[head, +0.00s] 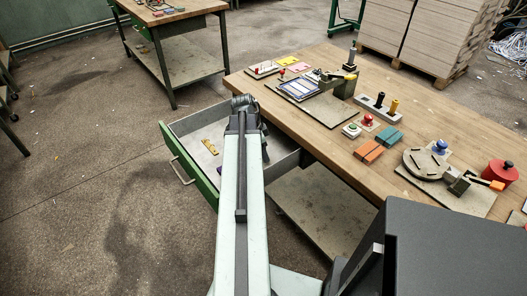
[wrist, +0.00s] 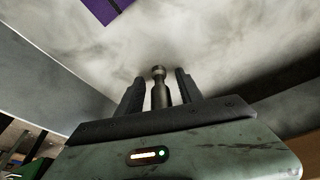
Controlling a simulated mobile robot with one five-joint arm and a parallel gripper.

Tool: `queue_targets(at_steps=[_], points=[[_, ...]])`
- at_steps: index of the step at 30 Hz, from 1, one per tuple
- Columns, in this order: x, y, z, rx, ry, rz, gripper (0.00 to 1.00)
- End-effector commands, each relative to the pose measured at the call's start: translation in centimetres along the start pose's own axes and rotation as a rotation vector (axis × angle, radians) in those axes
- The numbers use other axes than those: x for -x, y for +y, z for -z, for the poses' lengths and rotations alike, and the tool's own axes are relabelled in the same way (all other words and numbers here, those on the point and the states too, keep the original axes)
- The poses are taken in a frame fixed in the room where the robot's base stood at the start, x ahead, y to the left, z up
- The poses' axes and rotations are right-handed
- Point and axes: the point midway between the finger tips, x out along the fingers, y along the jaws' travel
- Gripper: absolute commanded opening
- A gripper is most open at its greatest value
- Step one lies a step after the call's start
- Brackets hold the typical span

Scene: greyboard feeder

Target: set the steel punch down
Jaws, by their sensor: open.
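The steel punch (wrist: 160,93) is a dark metal rod with a rounded knob end, seen in the wrist view between the two fingers of my gripper (wrist: 159,80). The fingers are apart, with a narrow gap on each side of the punch. A pale grey surface lies beyond it; I cannot tell whether the punch touches it. In the head view my arm reaches over the open green drawer (head: 186,177), and its end hides the fingers and the punch.
A brass-coloured piece (head: 209,146) lies in the drawer, and a purple piece (wrist: 104,8) shows in the wrist view. The wooden bench (head: 335,150) to the right holds blocks, buttons and fixtures. Another bench (head: 172,50) stands behind.

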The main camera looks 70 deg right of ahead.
Motion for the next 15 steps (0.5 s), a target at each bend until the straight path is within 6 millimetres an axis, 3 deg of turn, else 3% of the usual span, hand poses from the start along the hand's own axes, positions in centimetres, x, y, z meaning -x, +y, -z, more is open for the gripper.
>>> queue_targets(at_steps=[8,15], points=[[2.4,0.0,0.2,0.001,0.000,0.000,0.44],[7.8,0.0,0.3,0.002,0.000,0.000,0.44]])
